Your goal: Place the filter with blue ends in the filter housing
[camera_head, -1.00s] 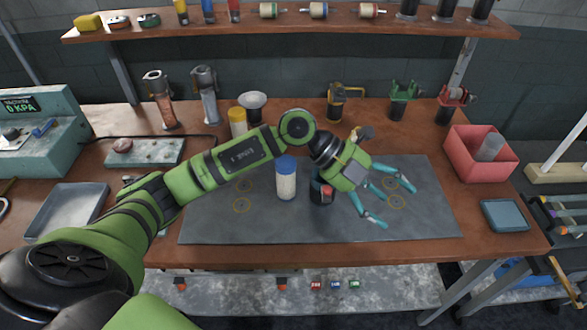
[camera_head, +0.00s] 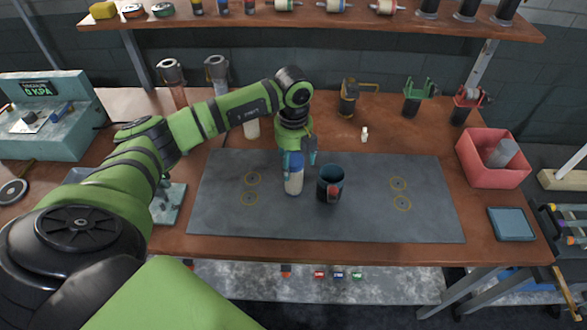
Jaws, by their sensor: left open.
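A white cylinder (camera_head: 293,184), which I take for the filter with blue ends, stands upright on the dark mat. My left gripper (camera_head: 299,163) points down at its top and is open, with its fingers around or just beside it; I cannot tell whether they touch. The fingers mostly hide the blue top. A dark, open-topped cup with a red part on its front (camera_head: 330,183), likely the filter housing, stands on the mat just right of the cylinder. It looks empty. My right gripper is not in view.
The dark mat (camera_head: 420,222) has yellow ring marks and is clear on its right side. A red bin (camera_head: 493,167) and a blue tray (camera_head: 511,224) are at the right. A small white item (camera_head: 364,134) stands behind the mat. A shelf (camera_head: 460,28) crosses the back.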

